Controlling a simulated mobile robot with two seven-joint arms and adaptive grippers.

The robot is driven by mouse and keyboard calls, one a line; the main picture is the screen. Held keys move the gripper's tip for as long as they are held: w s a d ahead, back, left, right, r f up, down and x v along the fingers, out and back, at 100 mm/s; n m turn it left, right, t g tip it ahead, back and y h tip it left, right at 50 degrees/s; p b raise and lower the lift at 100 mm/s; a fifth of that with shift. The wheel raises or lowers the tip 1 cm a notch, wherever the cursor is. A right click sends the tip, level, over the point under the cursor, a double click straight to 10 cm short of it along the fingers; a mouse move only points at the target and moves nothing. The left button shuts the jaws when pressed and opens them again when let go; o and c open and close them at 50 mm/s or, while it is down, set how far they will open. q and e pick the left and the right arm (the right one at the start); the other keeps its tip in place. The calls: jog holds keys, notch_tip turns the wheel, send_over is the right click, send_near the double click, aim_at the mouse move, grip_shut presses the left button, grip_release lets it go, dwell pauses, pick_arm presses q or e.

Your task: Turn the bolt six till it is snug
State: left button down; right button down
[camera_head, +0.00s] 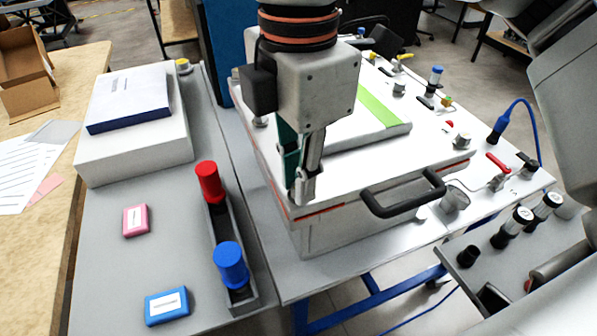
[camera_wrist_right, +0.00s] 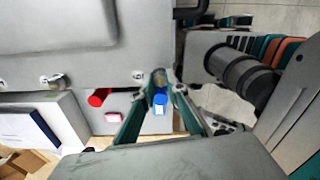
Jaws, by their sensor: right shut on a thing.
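My right gripper (camera_head: 302,188) points down at the near left corner of the white analyser lid (camera_head: 340,168). Its fingers are shut on a small grey bolt (camera_wrist_right: 158,77), which shows between the fingertips (camera_wrist_right: 161,90) in the wrist view. A mark that looks like a 6 stands beside it on the lid. In the head view the fingers hide the bolt. How far the bolt sits in the lid cannot be told. My left gripper is in neither view.
A black handle (camera_head: 403,205) sticks out from the lid's front. A grey rack (camera_head: 219,235) with a red cap (camera_head: 209,181) and a blue cap (camera_head: 231,264) stands left of the analyser. Another bolt (camera_wrist_right: 57,82) sits on the lid in the wrist view.

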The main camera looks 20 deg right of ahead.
jog(key=shift+r+m, duration=0.1)
jog(key=shift+m, duration=0.8)
jog(key=c, duration=2)
grip_release()
notch_tip(320, 180, up, 12)
